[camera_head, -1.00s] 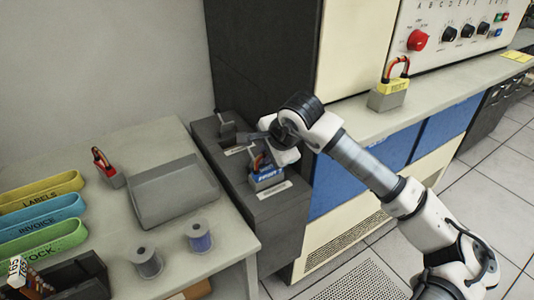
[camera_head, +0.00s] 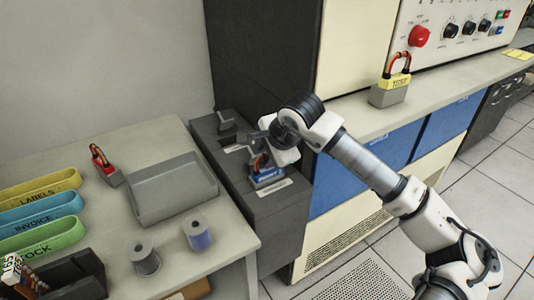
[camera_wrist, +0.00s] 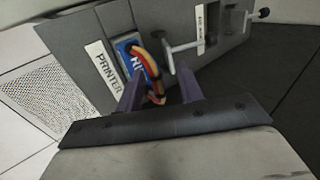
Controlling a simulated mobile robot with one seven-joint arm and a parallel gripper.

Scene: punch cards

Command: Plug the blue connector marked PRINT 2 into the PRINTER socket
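The blue connector (camera_head: 267,178) with a red, orange and black wire loop stands upright on the dark grey cabinet, just behind a white label. In the wrist view the blue connector (camera_wrist: 129,50) is beside the label reading PRINTER (camera_wrist: 104,68); its lower end and the socket are hidden, so I cannot tell how deep it sits. My gripper (camera_wrist: 160,88) is open, its two fingers apart near the wire loop. In the head view my gripper (camera_head: 262,143) is just above and behind the connector.
A second lever (camera_head: 226,119) stands farther back on the cabinet. A red connector (camera_head: 106,165) and an empty grey tray (camera_head: 172,205) lie on the left table, with two spools in front. A yellow connector (camera_head: 390,90) stands on the console ledge.

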